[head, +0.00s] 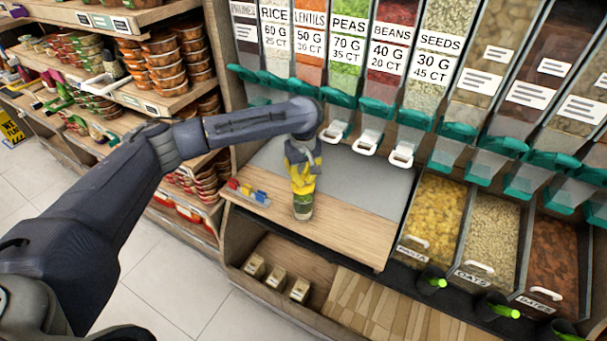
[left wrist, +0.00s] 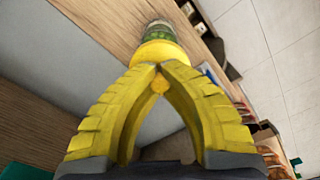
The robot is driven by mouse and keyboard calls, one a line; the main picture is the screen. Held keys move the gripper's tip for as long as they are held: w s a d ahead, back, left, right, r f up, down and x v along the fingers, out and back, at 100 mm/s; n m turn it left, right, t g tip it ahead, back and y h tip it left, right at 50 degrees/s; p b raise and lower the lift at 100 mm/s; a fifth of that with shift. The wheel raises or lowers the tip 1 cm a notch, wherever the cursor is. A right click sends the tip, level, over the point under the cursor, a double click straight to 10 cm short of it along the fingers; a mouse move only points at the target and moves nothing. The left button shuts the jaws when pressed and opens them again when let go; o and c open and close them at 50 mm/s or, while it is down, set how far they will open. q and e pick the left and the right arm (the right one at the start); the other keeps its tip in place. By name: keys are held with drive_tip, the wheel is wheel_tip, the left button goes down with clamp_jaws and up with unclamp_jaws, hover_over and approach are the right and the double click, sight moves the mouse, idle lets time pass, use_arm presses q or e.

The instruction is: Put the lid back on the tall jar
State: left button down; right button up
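A clear jar (head: 303,208) with greenish contents stands upright on the wooden counter near its front edge. It also shows at the top of the left wrist view (left wrist: 158,32). A round yellow lid (left wrist: 158,54) sits at the jar's mouth; I cannot tell whether it is fully seated. My left gripper (head: 302,187) is above the jar, pointing down. Its yellow fingers (left wrist: 160,72) meet at the tips around the lid's small knob. In the head view the fingers and the lid blend together. My right gripper is in neither view.
A small rack with red, yellow and blue items (head: 247,192) is left of the jar on the counter (head: 350,222). Dispensers with teal spouts (head: 378,108) hang behind. Open bins (head: 436,207) are to the right. The counter right of the jar is clear.

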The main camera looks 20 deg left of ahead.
use_arm(q)
drive_tip(key=shift+f, duration=1.85)
drive_tip(key=shift+f, duration=0.25)
idle(1.1)
drive_tip(key=c, duration=0.9)
unclamp_jaws()
drive_tip(key=shift+c, duration=0.2)
drive_tip(key=shift+r, duration=3.5)
drive_tip(key=shift+c, duration=0.4)
